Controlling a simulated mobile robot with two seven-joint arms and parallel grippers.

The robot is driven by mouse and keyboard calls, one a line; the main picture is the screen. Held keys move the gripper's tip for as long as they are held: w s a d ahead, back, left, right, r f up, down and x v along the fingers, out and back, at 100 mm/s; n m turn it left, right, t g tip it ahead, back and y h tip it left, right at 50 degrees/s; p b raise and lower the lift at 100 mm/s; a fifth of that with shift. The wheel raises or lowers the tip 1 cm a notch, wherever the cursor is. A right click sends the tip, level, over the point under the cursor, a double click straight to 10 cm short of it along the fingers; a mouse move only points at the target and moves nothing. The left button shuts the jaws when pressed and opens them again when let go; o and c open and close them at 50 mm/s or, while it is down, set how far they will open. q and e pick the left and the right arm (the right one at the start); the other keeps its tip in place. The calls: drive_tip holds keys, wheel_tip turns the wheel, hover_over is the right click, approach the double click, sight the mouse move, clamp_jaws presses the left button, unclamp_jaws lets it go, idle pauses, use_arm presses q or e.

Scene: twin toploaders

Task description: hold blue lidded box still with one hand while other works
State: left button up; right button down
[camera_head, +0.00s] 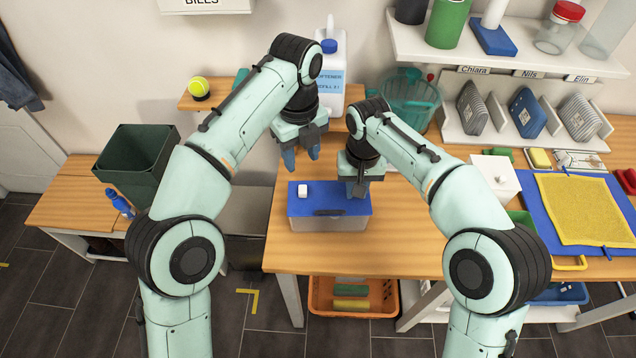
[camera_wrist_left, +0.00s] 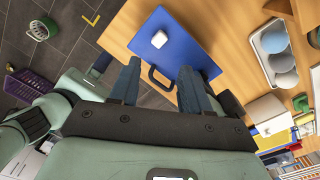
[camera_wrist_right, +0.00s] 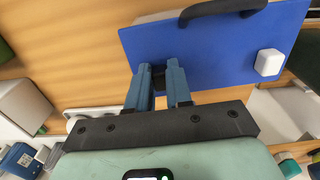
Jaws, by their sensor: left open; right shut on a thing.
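The blue lidded box (camera_head: 325,207) stands on the wooden table near its front left edge, with grey sides and a blue lid that looks closed. A small white block (camera_head: 303,190) sits on the lid's left part, and a dark handle (camera_head: 328,213) is at its front edge. My right gripper (camera_head: 357,190) is shut on the box at its right part; in the right wrist view its fingers (camera_wrist_right: 160,80) meet the lid's edge, and the exact grip is partly hidden. My left gripper (camera_head: 301,158) is open and empty, above and behind the box. The lid also shows in the left wrist view (camera_wrist_left: 190,45).
A white softener jug (camera_head: 331,75) stands behind the left gripper. A teal basket (camera_head: 408,98) is at the back. A white box (camera_head: 490,180) and a blue mat with a yellow cloth (camera_head: 582,208) lie to the right.

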sight(302, 188)
use_arm(q)
wheel_tip(302, 188, down, 11)
drive_tip(key=m, duration=0.6)
drive_tip(key=shift+r, duration=0.2)
drive_tip(key=shift+a, duration=0.15)
clamp_jaws()
